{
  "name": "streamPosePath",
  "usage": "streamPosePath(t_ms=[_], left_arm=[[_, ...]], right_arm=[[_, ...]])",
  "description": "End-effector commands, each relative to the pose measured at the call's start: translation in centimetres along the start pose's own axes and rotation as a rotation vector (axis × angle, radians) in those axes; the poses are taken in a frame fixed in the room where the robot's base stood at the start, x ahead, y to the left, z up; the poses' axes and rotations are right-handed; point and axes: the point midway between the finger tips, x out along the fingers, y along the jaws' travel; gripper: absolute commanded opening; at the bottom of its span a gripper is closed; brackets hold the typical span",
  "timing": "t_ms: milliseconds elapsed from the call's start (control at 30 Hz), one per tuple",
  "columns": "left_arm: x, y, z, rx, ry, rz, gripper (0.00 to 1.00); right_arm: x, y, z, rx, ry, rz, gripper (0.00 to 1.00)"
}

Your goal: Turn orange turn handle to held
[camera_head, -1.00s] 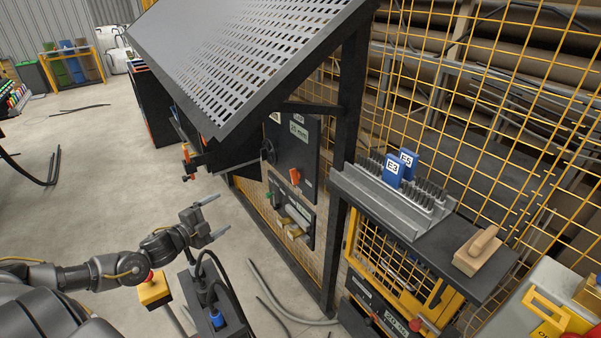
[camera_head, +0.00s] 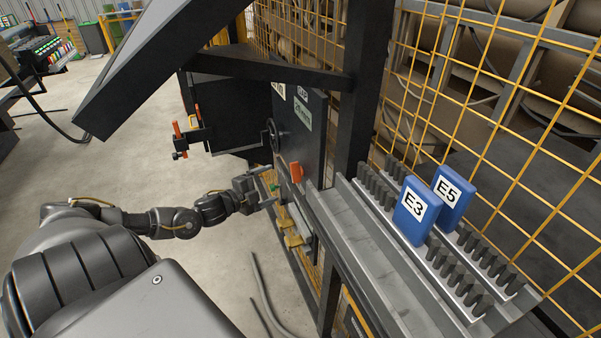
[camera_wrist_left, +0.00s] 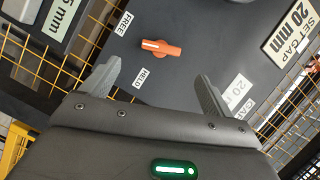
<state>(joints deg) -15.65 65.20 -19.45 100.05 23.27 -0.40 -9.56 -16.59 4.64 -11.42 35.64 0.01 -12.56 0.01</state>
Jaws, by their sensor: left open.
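The orange turn handle (camera_head: 296,172) is on the dark panel (camera_head: 312,135). In the left wrist view the handle (camera_wrist_left: 161,47) lies almost level across the picture, with a white mark at its left end. A FREE label (camera_wrist_left: 124,23) is up and left of it, and a HELD label (camera_wrist_left: 142,80) is below and left. My left gripper (camera_head: 267,188) is open and empty, facing the panel. In the left wrist view its fingers (camera_wrist_left: 157,75) stand apart, with the handle beyond the gap between them. They do not appear to touch it. My right gripper is out of view.
A grey rack (camera_head: 370,240) with blue blocks E3 (camera_head: 415,212) and E5 (camera_head: 452,195) stands at the right. A yellow mesh fence (camera_head: 480,90) runs behind. A dark post (camera_head: 368,90) and slanted cover (camera_head: 160,60) are close to the panel. Clear floor lies left.

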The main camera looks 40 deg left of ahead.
Motion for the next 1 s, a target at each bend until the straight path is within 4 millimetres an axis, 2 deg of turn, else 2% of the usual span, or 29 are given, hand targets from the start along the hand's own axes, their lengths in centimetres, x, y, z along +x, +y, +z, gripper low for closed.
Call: streamPosePath(t_ms=[100,233,367,567,700,1000], left_arm=[[0.4,-0.1,0.0,0.0,-0.001,-0.002,0.87],[1.8,-0.2,0.0,-0.002,0.0,-0.005,0.87],[3.8,-0.3,0.0,-0.002,-0.001,-0.006,0.87],[7.1,-0.2,-0.1,-0.002,0.0,-0.004,0.87],[9.0,-0.2,-0.1,-0.002,0.0,-0.003,0.87],[10.8,-0.1,0.0,0.0,0.0,0.0,0.87]], right_arm=[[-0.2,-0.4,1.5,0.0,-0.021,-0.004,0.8],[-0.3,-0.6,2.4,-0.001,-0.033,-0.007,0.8],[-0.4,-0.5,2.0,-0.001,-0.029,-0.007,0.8],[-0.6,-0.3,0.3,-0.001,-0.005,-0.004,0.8],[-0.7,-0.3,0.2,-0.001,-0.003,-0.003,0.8],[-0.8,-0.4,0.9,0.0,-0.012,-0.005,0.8]])
